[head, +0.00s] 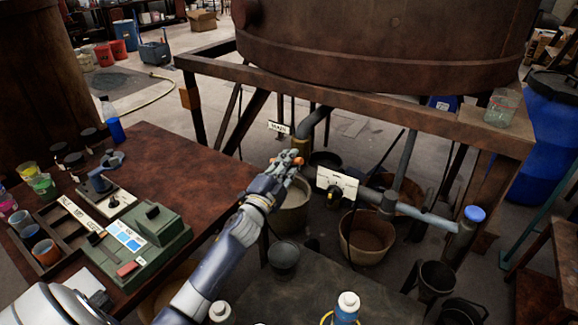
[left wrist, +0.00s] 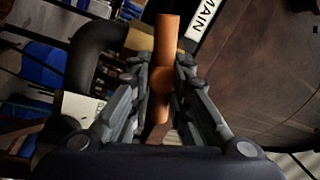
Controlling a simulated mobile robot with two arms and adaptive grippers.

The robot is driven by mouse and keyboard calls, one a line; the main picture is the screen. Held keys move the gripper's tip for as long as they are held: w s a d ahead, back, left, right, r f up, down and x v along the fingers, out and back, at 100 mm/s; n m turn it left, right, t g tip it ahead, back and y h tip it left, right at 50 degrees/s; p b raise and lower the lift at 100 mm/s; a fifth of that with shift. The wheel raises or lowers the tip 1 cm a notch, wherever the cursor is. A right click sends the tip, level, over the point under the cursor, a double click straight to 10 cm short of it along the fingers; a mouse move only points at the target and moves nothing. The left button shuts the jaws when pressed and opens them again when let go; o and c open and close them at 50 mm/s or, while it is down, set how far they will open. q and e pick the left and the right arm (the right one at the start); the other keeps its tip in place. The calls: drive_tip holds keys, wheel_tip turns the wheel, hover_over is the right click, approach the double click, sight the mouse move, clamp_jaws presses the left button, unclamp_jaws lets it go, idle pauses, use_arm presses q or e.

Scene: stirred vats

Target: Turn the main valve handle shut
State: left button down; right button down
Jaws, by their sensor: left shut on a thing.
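The main valve handle is an orange bar (left wrist: 167,38) with a rounded hub, running upright in the left wrist view between my fingers. In the head view only a small orange part of the handle (head: 298,161) shows; the rest is hidden by my fingers. A white label reading MAIN (left wrist: 203,18) is beside it, and the label (head: 279,127) also shows in the head view. My left gripper (head: 287,163) is shut on the handle, with a finger on each side of it (left wrist: 160,85). A grey elbow pipe (head: 314,122) comes down at the valve. My right gripper is not in view.
A large rusty vat (head: 385,45) stands on a rusty frame (head: 350,100) above the valve. A pipe with a blue cap (head: 474,214) and several buckets are below. A brown table (head: 180,165) with a green box (head: 150,235) is at left.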

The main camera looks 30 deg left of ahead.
use_arm(q)
drive_tip(key=shift+a+r+m+h+b, duration=0.1)
drive_tip(key=shift+m+h+b, duration=0.3)
drive_tip(key=shift+m, duration=0.9)
drive_tip(key=shift+r+m+h+b, duration=0.1)
drive_tip(key=shift+m+h+b, duration=0.25)
drive_tip(key=shift+m, duration=0.95)
drive_tip(key=c, duration=1.5)
unclamp_jaws()
drive_tip(key=shift+c, duration=0.2)
drive_tip(key=shift+f, duration=0.1)
drive_tip(key=shift+s+f, duration=0.1)
drive_tip(key=shift+f, duration=0.1)
drive_tip(key=s+f, duration=0.2)
drive_tip(key=s, duration=0.9)
drive_tip(key=shift+s, duration=0.25)
drive_tip(key=shift+f, duration=0.1)
